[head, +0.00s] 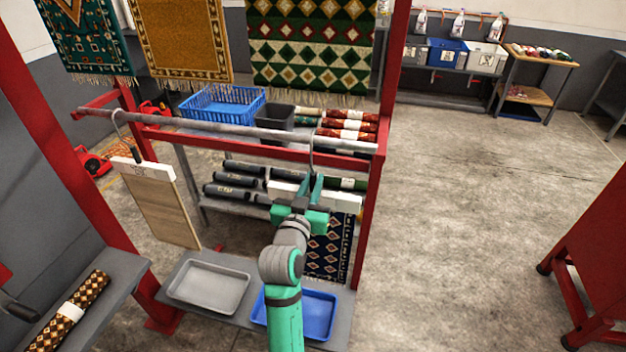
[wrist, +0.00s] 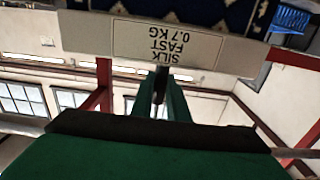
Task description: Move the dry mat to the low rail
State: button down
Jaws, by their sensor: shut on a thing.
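My gripper (head: 313,187) is shut on the stem of a hanger whose pale clamp bar (head: 345,201) carries a navy patterned mat (head: 330,248). In the wrist view the clamp bar (wrist: 150,40) reads "SILK FAST 0.7 KG" upside down, and the fingers (wrist: 160,88) close around the dark stem. The hanger's hook (head: 312,146) is at the right part of the grey low rail (head: 220,127); I cannot tell whether it rests on it. The arm hides part of the mat. A plain tan mat (head: 165,208) hangs from the rail's left end.
A grey tray (head: 209,287) and a blue tray (head: 318,318) lie on the shelf below. Red posts (head: 382,150) frame the rail. Patterned rugs (head: 312,45) hang above. A rolled rug (head: 70,310) lies at lower left.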

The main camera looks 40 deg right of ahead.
jog(key=shift+f, duration=0.25)
